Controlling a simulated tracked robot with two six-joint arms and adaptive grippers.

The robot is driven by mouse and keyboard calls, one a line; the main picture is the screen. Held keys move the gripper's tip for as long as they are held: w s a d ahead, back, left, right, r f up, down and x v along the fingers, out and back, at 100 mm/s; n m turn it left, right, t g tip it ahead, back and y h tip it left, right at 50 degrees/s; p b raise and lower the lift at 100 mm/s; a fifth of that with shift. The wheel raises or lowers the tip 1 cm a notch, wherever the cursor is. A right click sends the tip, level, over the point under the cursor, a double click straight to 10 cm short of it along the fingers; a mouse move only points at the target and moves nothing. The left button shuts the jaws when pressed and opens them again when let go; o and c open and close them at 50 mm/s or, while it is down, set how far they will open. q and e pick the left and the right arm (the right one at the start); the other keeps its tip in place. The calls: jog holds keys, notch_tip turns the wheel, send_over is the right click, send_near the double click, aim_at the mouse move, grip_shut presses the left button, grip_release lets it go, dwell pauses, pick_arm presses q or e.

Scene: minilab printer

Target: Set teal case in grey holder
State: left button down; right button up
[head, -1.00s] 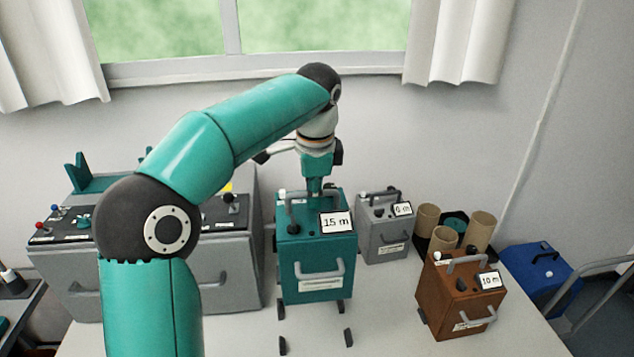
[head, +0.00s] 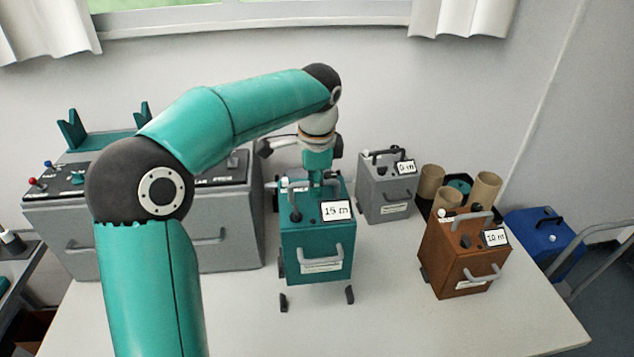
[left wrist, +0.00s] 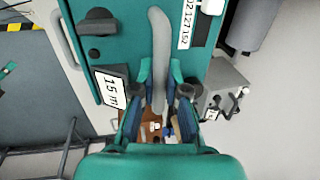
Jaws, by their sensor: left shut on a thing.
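The teal case (head: 316,248) with the "15 m" tag is upright on the right of the grey console. My left gripper (head: 317,178) is above it, shut on its top handle. In the left wrist view, the gripper's fingers (left wrist: 160,98) close around the grey handle (left wrist: 160,55) of the teal case. The grey holder appears to be the set of small dark corner posts (head: 350,295) on the table. Two posts stand in front of the case; its underside and the rear posts are mostly hidden. I cannot tell whether the case touches the table. My right gripper is not in view.
A grey case (head: 387,187) stands behind right, and a brown case (head: 462,262) stands right. The grey console (head: 225,240) is close on the left. The front table top (head: 400,325) is clear.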

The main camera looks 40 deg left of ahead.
pick_arm(q)
jog(key=shift+f+b, duration=3.8)
jog(key=shift+f, duration=0.35)
jog(key=shift+p, duration=0.4)
jog(key=shift+s, duration=0.15)
jog(key=shift+f+b, duration=1.4)
jog(key=shift+f, duration=0.75)
jog(key=c, duration=1.1)
grip_release()
